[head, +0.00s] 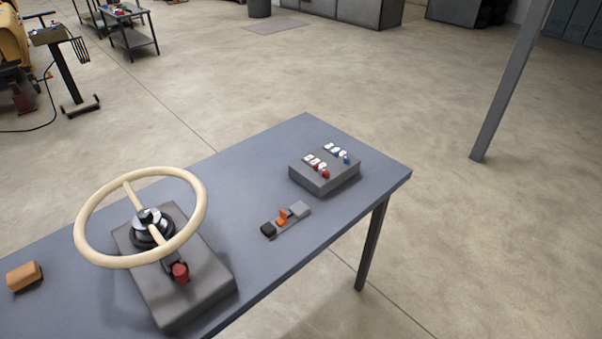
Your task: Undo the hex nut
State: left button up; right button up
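A cream steering wheel (196,220) stands raised and tilted over a dark grey base block (205,285) on the blue-grey table. Its hub (148,216) has a silver plate with a dark round piece at the centre. A hex nut cannot be made out for certain at this size; the dark centre piece is too small to tell. A red-knobbed part (180,271) sticks out of the base below the wheel. Neither of my grippers is in view.
The table (305,135) also holds a grey box with red, blue and white switches (324,176), a small orange-and-grey latch-like device (283,217), and an orange-brown block (23,276). A grey post (510,85) stands at the right. The floor beyond is mostly clear.

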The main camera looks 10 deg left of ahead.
aim_at(145, 216)
jog(key=u, duration=1.4)
